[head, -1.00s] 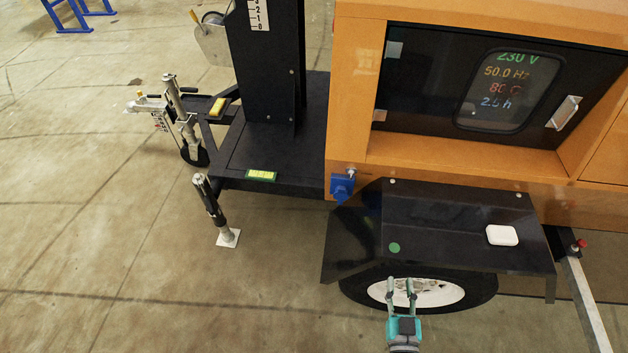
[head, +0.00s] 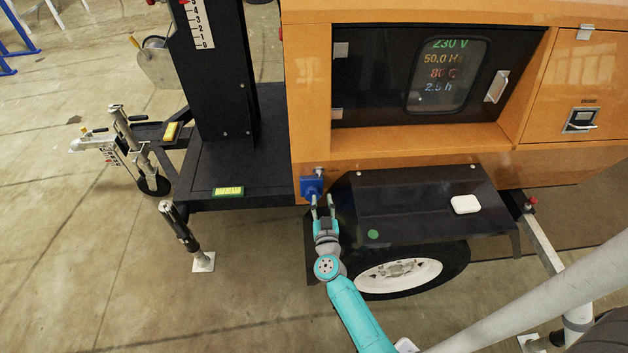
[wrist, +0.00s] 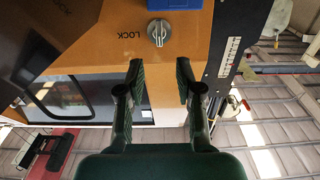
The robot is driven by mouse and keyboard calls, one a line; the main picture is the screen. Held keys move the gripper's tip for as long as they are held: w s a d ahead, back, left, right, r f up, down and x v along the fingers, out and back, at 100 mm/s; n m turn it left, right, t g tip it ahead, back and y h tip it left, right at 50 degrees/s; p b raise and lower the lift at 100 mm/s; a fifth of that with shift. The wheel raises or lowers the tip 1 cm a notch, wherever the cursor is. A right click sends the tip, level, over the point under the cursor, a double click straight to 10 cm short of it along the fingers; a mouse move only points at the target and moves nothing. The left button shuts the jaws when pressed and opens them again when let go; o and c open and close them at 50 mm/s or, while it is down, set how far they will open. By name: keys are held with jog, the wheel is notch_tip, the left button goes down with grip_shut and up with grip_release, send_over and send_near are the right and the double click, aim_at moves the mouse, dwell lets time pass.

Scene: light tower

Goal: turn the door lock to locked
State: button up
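The door lock knob is a small silver knob (wrist: 159,32) on an orange panel in the wrist view, with the word LOCK printed upside down to its left. Its grip bar looks roughly upright in that picture. In the head view the knob (head: 319,170) is tiny, just above a blue box on the orange corner; its setting cannot be read there. My gripper (wrist: 160,70) is open and empty, its fingers apart with the knob framed beyond the gap, not touching it. In the head view my gripper (head: 322,203) is just below the blue box.
The blue box (head: 311,187) is close beside the knob. The black fender (head: 420,215) with a white box (head: 465,204) lies to the right of my gripper. A black panel door (head: 375,80) has a silver handle (head: 496,86). The black mast (head: 215,80) stands left.

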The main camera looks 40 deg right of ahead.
aim_at(319, 176)
jog(key=x, duration=0.9)
jog(key=shift+w+d, duration=0.25)
grip_shut()
